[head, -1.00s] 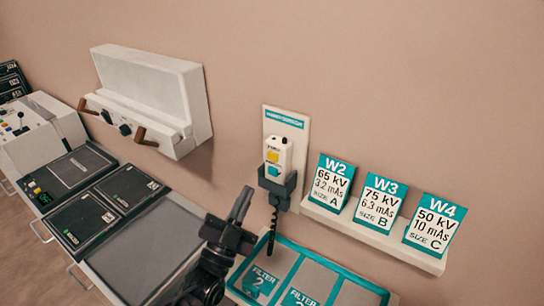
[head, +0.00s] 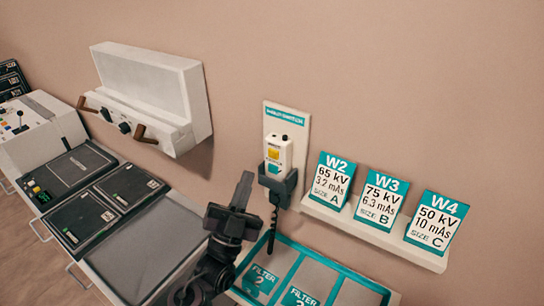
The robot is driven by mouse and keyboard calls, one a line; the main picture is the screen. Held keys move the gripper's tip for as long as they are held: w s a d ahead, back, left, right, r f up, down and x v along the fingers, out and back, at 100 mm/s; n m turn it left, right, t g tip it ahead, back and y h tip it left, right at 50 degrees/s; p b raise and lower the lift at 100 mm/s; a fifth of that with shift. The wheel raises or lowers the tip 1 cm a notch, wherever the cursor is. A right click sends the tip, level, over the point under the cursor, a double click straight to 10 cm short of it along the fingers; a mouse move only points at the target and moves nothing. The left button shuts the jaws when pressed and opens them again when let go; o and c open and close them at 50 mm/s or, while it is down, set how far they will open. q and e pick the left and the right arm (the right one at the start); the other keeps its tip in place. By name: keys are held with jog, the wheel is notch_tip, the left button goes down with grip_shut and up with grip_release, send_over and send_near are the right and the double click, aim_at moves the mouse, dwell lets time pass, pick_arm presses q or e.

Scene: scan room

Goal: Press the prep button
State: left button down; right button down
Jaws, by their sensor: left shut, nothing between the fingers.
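A white handswitch (head: 285,150) with a yellow button (head: 273,153) sits upright in a dark holder (head: 279,187) on a wall plate. Small lettering on it is too fine to read, so I cannot tell which control is marked prep. A dark cord hangs below the holder. My left gripper (head: 246,176) is shut and empty, pointing up, just left of the holder and below the yellow button. It appears apart from the handswitch. My right gripper is out of view.
A teal-edged tray (head: 378,288) with filter compartments lies below the handswitch. A wall shelf (head: 375,238) with W2, W3 and W4 cards stands to the right. A white box with brown handles (head: 150,95) is on the wall at left, above dark panels (head: 118,192).

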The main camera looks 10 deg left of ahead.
aim_at(273, 154)
pick_arm(q)
jog(key=shift+w+d+b, duration=0.3)
jog(key=shift+w+d, duration=0.05)
jog(key=shift+w, duration=0.6)
jog(key=shift+w+d+b, duration=0.35)
jog(key=shift+w, duration=0.55)
jog(key=shift+w+d+b, duration=0.3)
jog(key=shift+w+d, duration=0.05)
jog(key=shift+w, duration=0.6)
jog(key=shift+w, duration=0.1)
jog(key=shift+w+d, duration=0.1)
jog(key=shift+w, duration=0.2)
jog(key=shift+w+d+b, duration=0.2)
jog(key=shift+w+b, duration=0.25)
jog(key=shift+b, duration=0.1)
dwell(0.4)
dwell(0.3)
jog(key=shift+s+a+p, duration=0.3)
jog(key=shift+s+a, duration=0.05)
jog(key=shift+s, duration=0.55)
